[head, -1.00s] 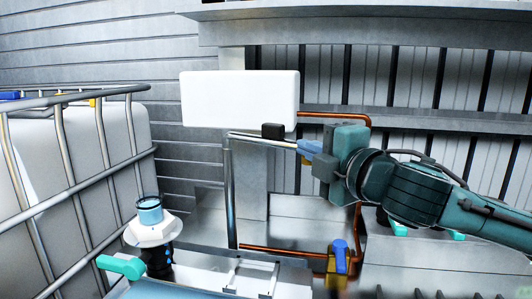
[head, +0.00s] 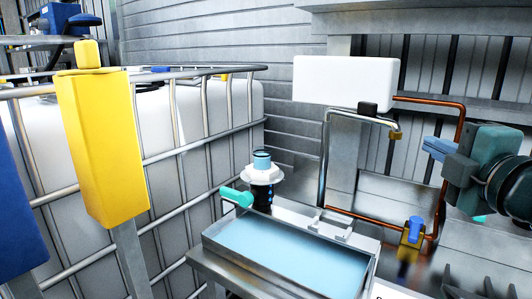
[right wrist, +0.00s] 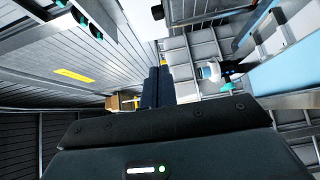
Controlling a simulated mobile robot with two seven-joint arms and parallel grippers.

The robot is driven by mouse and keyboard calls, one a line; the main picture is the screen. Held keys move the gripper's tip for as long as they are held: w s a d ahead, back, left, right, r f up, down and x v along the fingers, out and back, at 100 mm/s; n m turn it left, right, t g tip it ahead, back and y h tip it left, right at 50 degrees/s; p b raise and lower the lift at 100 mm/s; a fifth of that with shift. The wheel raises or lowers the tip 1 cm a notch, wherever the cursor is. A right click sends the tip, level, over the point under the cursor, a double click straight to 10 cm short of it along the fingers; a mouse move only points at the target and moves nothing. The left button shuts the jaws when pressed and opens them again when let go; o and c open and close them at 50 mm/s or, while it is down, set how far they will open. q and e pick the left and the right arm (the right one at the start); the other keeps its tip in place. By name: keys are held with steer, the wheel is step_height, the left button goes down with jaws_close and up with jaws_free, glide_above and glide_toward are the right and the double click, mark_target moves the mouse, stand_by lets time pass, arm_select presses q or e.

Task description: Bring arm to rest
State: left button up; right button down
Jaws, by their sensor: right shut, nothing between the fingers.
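My right gripper (head: 430,148) is at the right edge of the head view, with its blue fingers pointing left. The teal wrist behind it is cut off by the frame edge. In the right wrist view the two dark fingers (right wrist: 159,86) lie side by side, shut and empty. In the head view the fingers are just right of the brass end of a bent steel spout (head: 360,116), with a gap between them in the picture. My left gripper is in neither current view.
A steel basin (head: 207,243) with a light blue surface stands low in the middle. A white tank in a metal cage (head: 205,120) and a yellow box (head: 103,150) are at left. A copper pipe (head: 462,130), a blue-handled valve (head: 414,232) and a white box (head: 346,83) are nearby.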

steer(key=s+a+f+m+g, duration=0.2)
steer(key=a+f+m+g, duration=0.15)
steer(key=f, duration=0.95)
steer(key=s+a+f+m+g, duration=0.1)
steer(key=a+f+m+g, duration=0.25)
steer(key=f, duration=0.85)
steer(key=s+d+f+m+g+h, duration=0.2)
steer(key=s+f+m+g, duration=0.65)
steer(key=s+f, duration=1.1)
steer(key=w+a+f+t+y+p, duration=0.2)
steer(key=w+a+t, duration=0.3)
steer(key=t, duration=0.3)
steer(key=shift+w+a+f+m+y+p, duration=0.4)
steer(key=shift+a+f+y, duration=0.2)
steer(key=shift+a+f, duration=0.25)
